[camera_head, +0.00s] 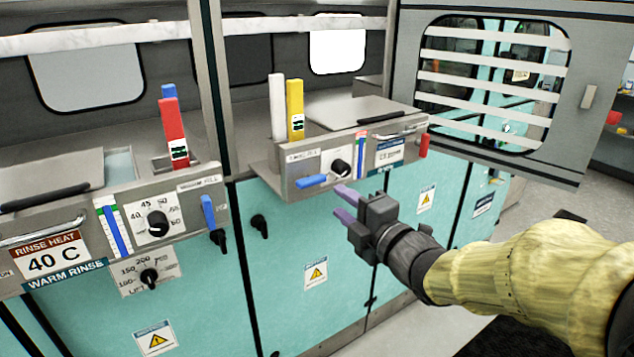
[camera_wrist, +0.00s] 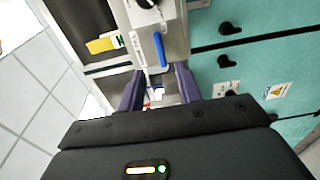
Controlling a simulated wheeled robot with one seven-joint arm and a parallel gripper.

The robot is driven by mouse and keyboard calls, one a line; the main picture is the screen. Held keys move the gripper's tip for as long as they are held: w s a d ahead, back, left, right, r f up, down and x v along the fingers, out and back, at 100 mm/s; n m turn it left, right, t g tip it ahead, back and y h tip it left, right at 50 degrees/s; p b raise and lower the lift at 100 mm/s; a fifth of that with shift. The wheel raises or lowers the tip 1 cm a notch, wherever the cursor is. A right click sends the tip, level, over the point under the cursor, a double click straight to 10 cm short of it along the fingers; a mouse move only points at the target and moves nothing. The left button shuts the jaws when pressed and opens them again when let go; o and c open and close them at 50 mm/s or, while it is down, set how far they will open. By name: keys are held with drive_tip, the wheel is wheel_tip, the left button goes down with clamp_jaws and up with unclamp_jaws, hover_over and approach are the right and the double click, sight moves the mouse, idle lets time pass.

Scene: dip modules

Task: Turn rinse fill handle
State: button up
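Two blue handles show in the head view. One blue handle (camera_head: 208,212) hangs upright on the left module, under a small label (camera_head: 199,184) that ends in "FILL". The other blue handle (camera_head: 311,181) lies nearly level on the right module's panel, below another small label (camera_head: 303,155) that I cannot read surely. My gripper (camera_head: 338,201) is open and empty, just in front and to the right of the level handle.
A black knob (camera_head: 341,168) sits close to the level handle. White (camera_head: 277,105) and yellow (camera_head: 295,108) levers rise behind it. An open barred door (camera_head: 588,97) stands at the right. Black latches (camera_head: 260,226) stick out of the teal cabinet fronts. The floor in front is free.

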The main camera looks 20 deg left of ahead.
sight(314, 184)
drive_tip(key=p+x, duration=0.1)
drive_tip(key=x, duration=0.8)
drive_tip(key=shift+w+a, duration=0.1)
drive_tip(key=shift+a, duration=0.15)
clamp_jaws()
